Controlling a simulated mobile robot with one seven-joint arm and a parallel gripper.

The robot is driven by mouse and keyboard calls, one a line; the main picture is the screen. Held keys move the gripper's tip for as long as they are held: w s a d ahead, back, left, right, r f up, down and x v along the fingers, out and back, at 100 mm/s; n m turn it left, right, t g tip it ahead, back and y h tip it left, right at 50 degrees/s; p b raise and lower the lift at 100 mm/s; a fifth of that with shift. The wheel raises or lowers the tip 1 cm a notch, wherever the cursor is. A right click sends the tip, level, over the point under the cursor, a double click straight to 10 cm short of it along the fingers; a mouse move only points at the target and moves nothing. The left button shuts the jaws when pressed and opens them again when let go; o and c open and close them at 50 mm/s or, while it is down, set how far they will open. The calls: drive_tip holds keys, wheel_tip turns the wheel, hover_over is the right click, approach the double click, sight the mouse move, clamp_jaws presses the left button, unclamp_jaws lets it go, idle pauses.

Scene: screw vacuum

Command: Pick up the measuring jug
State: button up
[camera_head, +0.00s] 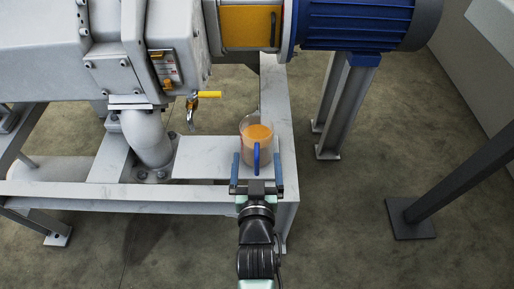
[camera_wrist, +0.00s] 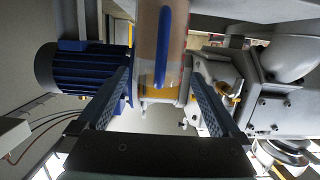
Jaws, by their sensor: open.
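The measuring jug (camera_head: 246,142) is a clear vessel with orange liquid in it and a blue handle (camera_head: 256,158) turned toward me. It stands on the grey frame ledge beneath the machine. My gripper (camera_head: 257,172) is open, with one blue-padded finger to each side of the handle, at the near side of the jug. In the wrist view the jug (camera_wrist: 147,35) and its handle (camera_wrist: 163,50) are at the top middle, between the spread fingers of my gripper (camera_wrist: 163,90). I cannot tell whether the fingers touch the jug.
A valve with a yellow lever (camera_head: 209,94) hangs to the left of and behind the jug. The blue motor (camera_head: 350,24) and orange guard (camera_head: 250,26) are above and behind. The frame ledge (camera_head: 208,160) is bare left of the jug. A dark post (camera_head: 465,175) stands at the right.

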drive_tip(key=shift+w+f+b, duration=0.2)
drive_tip(key=shift+w+b, duration=0.3)
drive_tip(key=shift+w, duration=0.65)
drive_tip(key=shift+w+f+b, duration=0.15)
drive_tip(key=shift+w+b, duration=0.3)
drive_tip(key=shift+w, duration=0.7)
drive_tip(key=c, duration=1.5)
drive_tip(key=shift+r, duration=0.15)
clamp_jaws()
drive_tip(key=shift+r, duration=0.15)
drive_tip(key=shift+r+p, duration=2.4)
drive_tip(key=shift+r, duration=2.4)
